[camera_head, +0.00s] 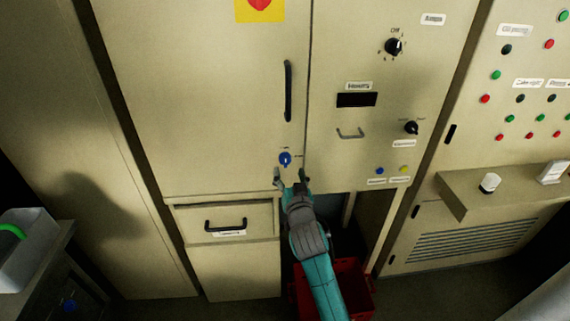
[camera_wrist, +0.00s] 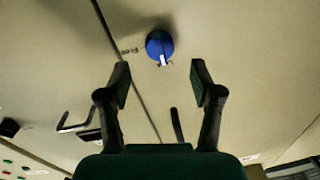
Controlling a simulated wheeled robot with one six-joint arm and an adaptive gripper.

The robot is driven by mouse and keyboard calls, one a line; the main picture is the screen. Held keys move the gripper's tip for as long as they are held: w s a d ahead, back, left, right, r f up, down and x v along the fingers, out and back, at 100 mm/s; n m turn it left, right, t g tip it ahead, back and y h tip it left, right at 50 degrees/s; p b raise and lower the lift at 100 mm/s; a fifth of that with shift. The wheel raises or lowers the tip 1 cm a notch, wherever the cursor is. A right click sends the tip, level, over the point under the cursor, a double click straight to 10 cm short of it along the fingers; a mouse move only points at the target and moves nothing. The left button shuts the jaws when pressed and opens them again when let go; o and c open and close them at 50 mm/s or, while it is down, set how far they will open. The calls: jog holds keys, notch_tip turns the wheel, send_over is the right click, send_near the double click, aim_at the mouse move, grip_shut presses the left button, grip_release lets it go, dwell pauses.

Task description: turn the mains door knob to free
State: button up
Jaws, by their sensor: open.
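The mains door knob (camera_head: 285,159) is a round blue knob low on the tall left cabinet door, near its right edge. Small labels sit above it and to its right, too small to read. In the wrist view the blue knob (camera_wrist: 159,44) shows a white mark at its lower edge. My gripper (camera_head: 290,175) is open and empty, just below the knob in the head view. In the wrist view my gripper (camera_wrist: 161,78) has its fingers spread, with the knob beyond the tips and centred between them. The fingers appear apart from the knob.
A black vertical handle (camera_head: 288,91) is above the knob. The right panel has a black rotary switch (camera_head: 394,47), another switch (camera_head: 411,128) and a grey handle (camera_head: 351,133). A drawer (camera_head: 224,218) and a red crate (camera_head: 360,289) are below. A shelf (camera_head: 505,187) juts out at right.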

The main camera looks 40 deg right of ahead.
aim_at(287, 163)
jog(key=shift+x, duration=2.8)
jog(key=shift+s, duration=0.1)
grip_shut()
